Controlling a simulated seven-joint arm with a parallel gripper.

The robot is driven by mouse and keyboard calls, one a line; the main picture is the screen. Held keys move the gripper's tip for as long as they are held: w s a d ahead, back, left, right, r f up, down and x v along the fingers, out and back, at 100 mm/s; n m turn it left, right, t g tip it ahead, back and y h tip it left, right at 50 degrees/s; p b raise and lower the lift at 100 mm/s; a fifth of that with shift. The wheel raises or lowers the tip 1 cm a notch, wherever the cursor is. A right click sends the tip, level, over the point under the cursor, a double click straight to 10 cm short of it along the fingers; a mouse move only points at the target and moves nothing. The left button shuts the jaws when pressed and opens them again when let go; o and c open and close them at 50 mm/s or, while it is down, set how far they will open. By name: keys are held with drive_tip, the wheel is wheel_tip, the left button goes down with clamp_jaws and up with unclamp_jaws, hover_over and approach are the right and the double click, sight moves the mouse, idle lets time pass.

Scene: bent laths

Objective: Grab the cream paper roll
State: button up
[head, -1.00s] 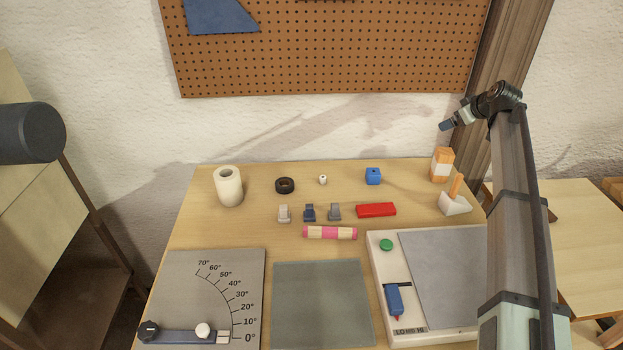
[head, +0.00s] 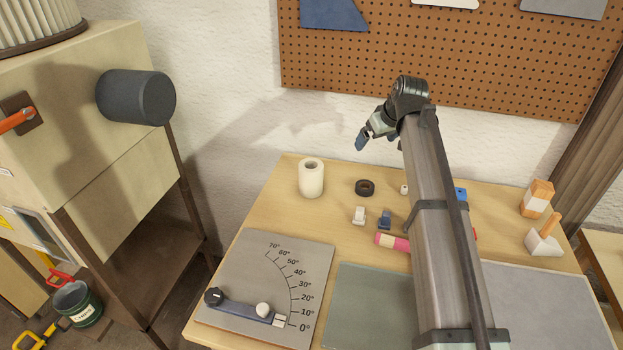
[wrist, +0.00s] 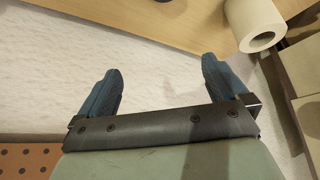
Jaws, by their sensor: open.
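The cream paper roll (head: 311,179) stands upright near the back left corner of the table, its hollow core facing up. It also shows at the upper right of the wrist view (wrist: 248,23), beyond and to the right of my fingers. My gripper (head: 374,142) is in the air above the table's back edge, to the right of the roll and higher than it. In the wrist view my gripper (wrist: 160,84) has its two blue fingers wide apart with nothing between them. The roll is apart from both fingers.
A black tape ring (head: 365,187) lies right of the roll, with small grey and blue clips in front. An angle board (head: 270,270) lies at the front left. My arm hides part of the table's middle. The pegboard wall (head: 450,60) rises behind.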

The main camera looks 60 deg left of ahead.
drive_tip(key=h, duration=0.1)
approach(314, 167)
drive_tip(key=shift+g, duration=0.3)
drive_tip(key=x, duration=0.9)
drive_tip(key=shift+w+f, duration=0.1)
drive_tip(key=shift+w, duration=0.1)
drive_tip(key=shift+x, duration=2.65)
drive_tip(key=shift+s+d, duration=0.1)
drive_tip(key=shift+d, duration=0.15)
drive_tip(key=shift+c, duration=0.3)
drive_tip(key=c, duration=0.9)
